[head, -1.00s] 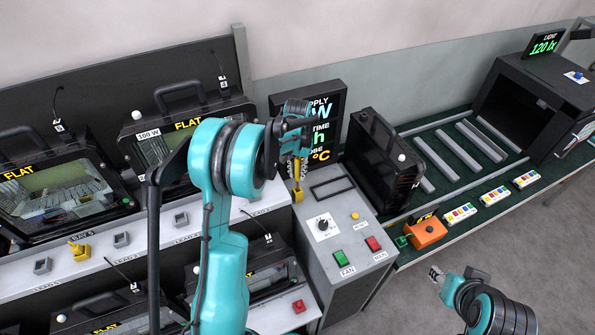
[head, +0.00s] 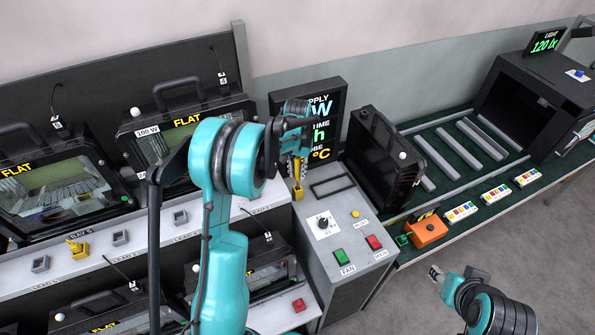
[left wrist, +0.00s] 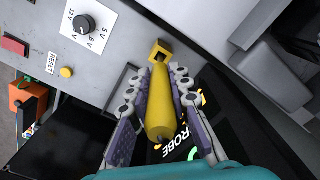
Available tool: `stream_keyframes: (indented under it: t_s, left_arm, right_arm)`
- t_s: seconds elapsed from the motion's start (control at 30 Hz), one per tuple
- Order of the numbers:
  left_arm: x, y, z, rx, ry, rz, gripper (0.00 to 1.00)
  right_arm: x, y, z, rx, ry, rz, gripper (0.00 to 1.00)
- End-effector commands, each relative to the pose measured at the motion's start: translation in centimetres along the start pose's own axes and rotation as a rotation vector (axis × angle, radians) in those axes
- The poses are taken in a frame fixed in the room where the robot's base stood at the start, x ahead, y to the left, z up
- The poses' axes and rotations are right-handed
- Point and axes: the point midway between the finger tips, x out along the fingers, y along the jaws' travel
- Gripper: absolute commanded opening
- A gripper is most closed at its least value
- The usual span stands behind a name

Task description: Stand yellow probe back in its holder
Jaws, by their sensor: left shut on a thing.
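The yellow probe (left wrist: 160,105) is a thick yellow body between the fingers of my left gripper (left wrist: 158,90), which is shut on it. In the head view, the probe (head: 297,172) hangs below my left gripper (head: 297,160), above the back left of the grey console. A small yellow square piece with a dark opening (left wrist: 160,53), apparently the holder, sits at the probe's far end in the left wrist view. I cannot tell whether the probe is inside it or just over it. My right gripper (head: 437,273) is low at the right, away from the probe; its jaws are unclear.
The grey console (head: 340,250) carries a knob (head: 323,223) and green and red buttons. A dark display (head: 325,110) stands close behind my left gripper. A black housing (head: 383,150) stands to the right. Floodlight housings (head: 60,185) fill the left bench.

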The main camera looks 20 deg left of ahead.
Motion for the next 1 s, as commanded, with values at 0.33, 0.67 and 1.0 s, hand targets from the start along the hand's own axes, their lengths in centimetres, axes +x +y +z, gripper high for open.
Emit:
stream_keyframes:
  t_s: [0.33, 0.67, 1.0]
  left_arm:
    - [1.0, 0.0, 0.0, 0.000, 0.000, 0.000, 0.00]
    - [1.9, 0.0, 0.0, 0.000, 0.000, 0.000, 0.00]
    - [2.8, 0.0, 0.0, 0.000, 0.000, 0.000, 0.00]
  right_arm:
    - [0.7, 0.0, 0.5, 0.000, 0.000, 0.000, 0.40]
    - [1.3, 0.0, 0.9, 0.000, 0.000, 0.000, 0.40]
    - [1.9, 0.0, 1.4, 0.000, 0.000, 0.000, 0.40]
